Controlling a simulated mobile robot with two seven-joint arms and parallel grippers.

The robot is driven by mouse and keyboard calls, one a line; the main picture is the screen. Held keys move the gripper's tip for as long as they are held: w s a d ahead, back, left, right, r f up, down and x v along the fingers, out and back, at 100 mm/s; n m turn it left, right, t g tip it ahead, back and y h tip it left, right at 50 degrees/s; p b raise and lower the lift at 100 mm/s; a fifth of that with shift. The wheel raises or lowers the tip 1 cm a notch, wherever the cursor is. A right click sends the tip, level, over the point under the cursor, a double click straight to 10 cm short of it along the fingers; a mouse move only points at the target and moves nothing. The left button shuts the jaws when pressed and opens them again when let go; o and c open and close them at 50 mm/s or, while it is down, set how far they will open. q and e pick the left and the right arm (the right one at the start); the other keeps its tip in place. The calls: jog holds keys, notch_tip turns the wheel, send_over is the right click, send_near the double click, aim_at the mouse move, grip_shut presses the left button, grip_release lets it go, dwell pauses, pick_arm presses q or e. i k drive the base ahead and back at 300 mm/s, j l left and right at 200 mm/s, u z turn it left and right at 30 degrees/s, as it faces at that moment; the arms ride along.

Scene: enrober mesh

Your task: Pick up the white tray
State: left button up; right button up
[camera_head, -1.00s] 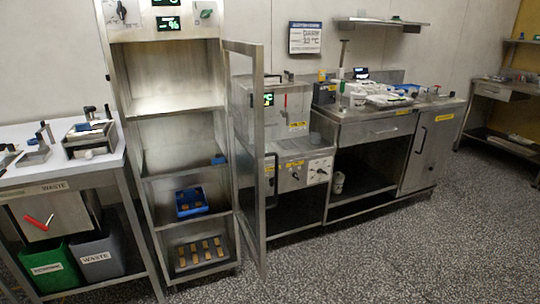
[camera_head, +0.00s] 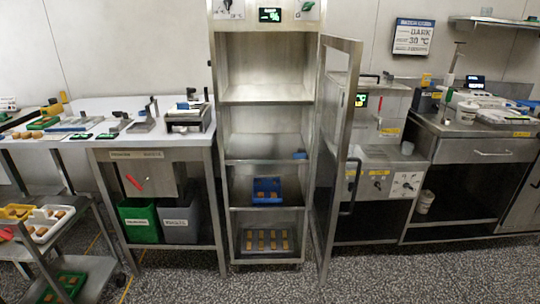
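A white tray (camera_head: 50,223) with several brown pieces in it sits on the metal cart (camera_head: 85,205) at the far left. It is beside a yellow tray (camera_head: 14,211), which is partly cut off by the picture's left edge. Neither of my grippers shows in the head view.
A steel cabinet (camera_head: 265,150) with its door (camera_head: 340,160) open stands in the middle, holding a blue tray (camera_head: 262,198) and a tray of brown bars. A white-topped waste bench (camera_head: 150,138) stands between cart and cabinet. Clear speckled floor (camera_head: 200,285) lies in front.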

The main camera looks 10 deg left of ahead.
aim_at(45, 222)
jog(key=i+l+u, duration=0.15)
jog(key=l+u, duration=0.3)
jog(key=l, duration=0.5)
jog(key=l+u, duration=0.45)
jog(key=l, duration=0.5)
jog(key=i+l, duration=0.1)
jog(key=i, duration=0.2)
jog(key=i+l, duration=0.1)
jog(key=i, duration=0.2)
jog(key=u, duration=1.7)
jog(key=i+j+z, duration=0.1)
jog(key=z, duration=0.35)
jog(key=i+j+z, duration=0.15)
jog(key=z, duration=0.3)
jog(key=i+j+z, duration=0.1)
jog(key=j+z, duration=0.15)
jog(key=z, duration=0.2)
jog(key=i+j+z, duration=0.25)
jog(key=j, duration=0.4)
jog(key=j+z, duration=0.25)
jog(key=j, duration=0.45)
jog(key=i+j+z, duration=0.1)
jog(key=j+z, duration=0.15)
jog(key=j, duration=0.45)
